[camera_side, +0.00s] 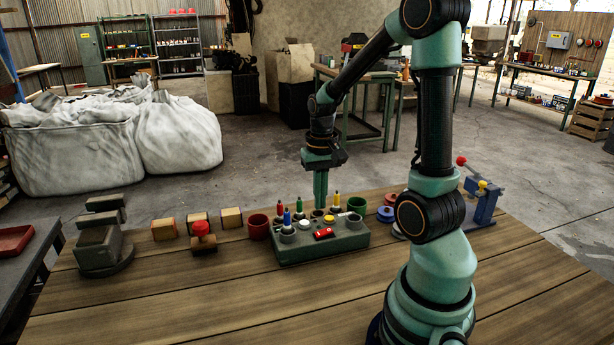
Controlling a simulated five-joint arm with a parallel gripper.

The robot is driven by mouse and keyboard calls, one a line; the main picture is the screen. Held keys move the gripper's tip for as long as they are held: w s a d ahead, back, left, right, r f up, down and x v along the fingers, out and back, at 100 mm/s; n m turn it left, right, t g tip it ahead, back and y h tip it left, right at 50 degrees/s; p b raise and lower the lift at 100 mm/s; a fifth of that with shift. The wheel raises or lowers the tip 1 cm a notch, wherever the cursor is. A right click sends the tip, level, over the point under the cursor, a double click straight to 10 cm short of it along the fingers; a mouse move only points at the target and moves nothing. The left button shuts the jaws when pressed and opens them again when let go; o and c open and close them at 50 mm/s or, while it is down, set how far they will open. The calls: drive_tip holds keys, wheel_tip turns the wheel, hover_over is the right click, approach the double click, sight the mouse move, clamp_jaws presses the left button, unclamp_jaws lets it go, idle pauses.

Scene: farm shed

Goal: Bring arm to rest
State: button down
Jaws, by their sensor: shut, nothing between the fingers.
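My arm reaches up and over from its base at the right front of the wooden table (200,300). My gripper (320,204) points straight down, shut and empty. Its fingertips are at the back part of a grey-green block (290,254), among the pegs there. I cannot tell whether they touch the block or hover above or behind it. The block holds several upright pegs with red, blue, green and yellow tops. A red piece (324,233) lies on its front.
Left stand wooden blocks (231,218), a red-knobbed piece (202,236) and a grey vise (101,245). Right, partly behind my arm, is a blue fixture (484,203). The table's front left is clear.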

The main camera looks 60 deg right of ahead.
drive_tip(key=a+r+n+t, duration=0.2)
drive_tip(key=a+r+n, duration=0.2)
drive_tip(key=a, duration=0.5)
drive_tip(key=w+a+r+n+t, duration=0.1)
drive_tip(key=a+r+n+t, duration=0.2)
drive_tip(key=a, duration=0.7)
wheel_tip(320, 180, up, 5)
drive_tip(key=shift+f+n+t, duration=0.2)
drive_tip(key=shift+n+t, duration=0.1)
drive_tip(key=shift+n, duration=0.7)
